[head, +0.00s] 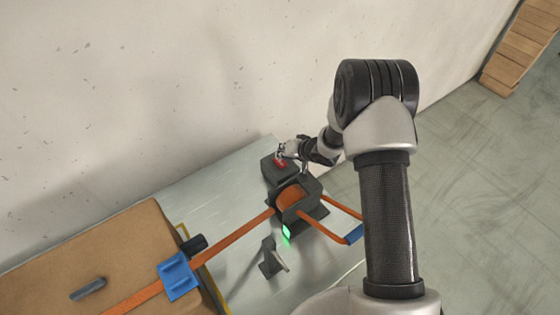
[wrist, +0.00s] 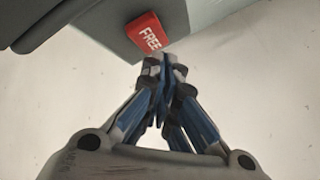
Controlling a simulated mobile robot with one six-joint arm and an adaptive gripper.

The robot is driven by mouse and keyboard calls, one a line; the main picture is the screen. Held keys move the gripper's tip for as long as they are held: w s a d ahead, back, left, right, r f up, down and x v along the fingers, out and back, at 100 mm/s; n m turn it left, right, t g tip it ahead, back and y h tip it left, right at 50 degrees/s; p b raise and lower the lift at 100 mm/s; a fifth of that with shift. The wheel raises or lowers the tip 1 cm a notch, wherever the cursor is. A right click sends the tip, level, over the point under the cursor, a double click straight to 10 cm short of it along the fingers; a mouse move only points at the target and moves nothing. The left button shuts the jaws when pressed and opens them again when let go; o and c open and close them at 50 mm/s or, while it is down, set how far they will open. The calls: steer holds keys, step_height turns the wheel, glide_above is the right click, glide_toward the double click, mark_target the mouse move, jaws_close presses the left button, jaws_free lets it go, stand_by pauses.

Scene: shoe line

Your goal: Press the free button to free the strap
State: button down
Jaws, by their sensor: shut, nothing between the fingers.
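The red free button (wrist: 150,36), lettered "FREE", shows at the top of the wrist view, just beyond my fingertips. In the head view the red button (head: 281,162) sits on a dark box (head: 275,172) at the back of the metal table. My gripper (head: 285,150) is shut and empty, right at the button; its closed fingertips also show in the wrist view (wrist: 162,62). I cannot tell whether they touch the button. The orange strap (head: 235,240) runs from a dark reel housing (head: 303,205) leftward through a blue buckle (head: 178,277).
A small dark stand (head: 270,262) is on the metal table (head: 235,185).

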steer(key=shift+f, duration=0.4)
steer(key=shift+f+b, duration=0.3)
steer(key=shift+f, duration=0.3)
stand_by(0.8)
steer(key=shift+r, duration=0.1)
steer(key=shift+r+p, duration=0.9)
steer(key=shift+p, duration=0.2)
step_height(320, 180, up, 5)
steer(key=p, duration=0.5)
